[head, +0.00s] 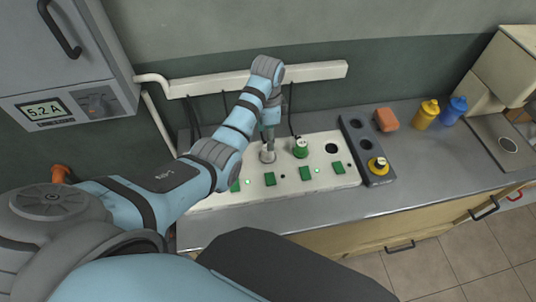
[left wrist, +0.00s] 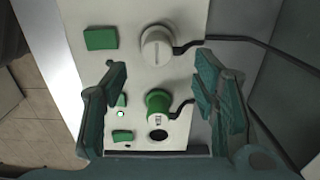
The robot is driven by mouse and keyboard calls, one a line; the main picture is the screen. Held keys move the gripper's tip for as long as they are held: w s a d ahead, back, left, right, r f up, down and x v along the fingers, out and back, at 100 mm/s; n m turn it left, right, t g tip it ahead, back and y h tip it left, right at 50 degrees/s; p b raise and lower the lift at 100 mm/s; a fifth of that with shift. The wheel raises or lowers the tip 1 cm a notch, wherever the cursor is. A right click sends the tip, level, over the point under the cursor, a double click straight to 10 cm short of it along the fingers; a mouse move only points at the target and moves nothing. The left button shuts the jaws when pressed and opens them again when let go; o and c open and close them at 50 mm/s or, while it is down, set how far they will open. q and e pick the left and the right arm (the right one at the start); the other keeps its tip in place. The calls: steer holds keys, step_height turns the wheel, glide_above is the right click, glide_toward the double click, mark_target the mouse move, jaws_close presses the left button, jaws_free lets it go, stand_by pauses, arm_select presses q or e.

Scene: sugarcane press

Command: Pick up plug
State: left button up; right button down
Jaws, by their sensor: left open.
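A white plug (head: 267,155) sits upright in the white socket panel (head: 335,176); it also shows in the left wrist view (left wrist: 157,46). A green plug (head: 301,148) sits to its right in the same panel and shows in the left wrist view (left wrist: 158,104). A yellow plug (head: 379,165) sits in the dark socket block (head: 357,143). My left gripper (head: 268,134) is open over the panel, close to the white plug. In the left wrist view, its fingers (left wrist: 160,72) stand wide apart either side of the green plug, with nothing held. My right gripper is out of view.
Green rocker switches (head: 306,173) line the panel's front; an empty round socket (head: 331,148) is right of the green plug. Dark cables (head: 291,108) run up behind. An orange sponge (head: 386,119), yellow bottle (head: 426,114) and blue bottle (head: 453,109) stand farther right. The front counter (head: 400,198) is clear.

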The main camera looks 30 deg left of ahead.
mark_target(267, 155)
arm_select(q)
steer(key=shift+s+d+f, duration=0.1)
steer(key=shift+s+f, duration=0.15)
steer(key=shift+f, duration=0.2)
steer(key=shift+s+d+f, duration=0.1)
steer(key=shift+s+f, duration=0.15)
steer(key=shift+f, duration=0.2)
steer(key=f, duration=0.2)
steer(key=w+f+b, duration=0.1)
steer(key=f, duration=0.2)
steer(key=shift+a+f, duration=0.1)
steer(key=shift+f, duration=0.15)
steer(key=shift+s+a+r, duration=0.1)
steer(key=shift+s+r, duration=0.1)
steer(key=shift+c, duration=0.6)
steer(key=shift+s+r, duration=0.1)
steer(key=c, duration=1.2)
steer(key=shift+o, duration=0.2)
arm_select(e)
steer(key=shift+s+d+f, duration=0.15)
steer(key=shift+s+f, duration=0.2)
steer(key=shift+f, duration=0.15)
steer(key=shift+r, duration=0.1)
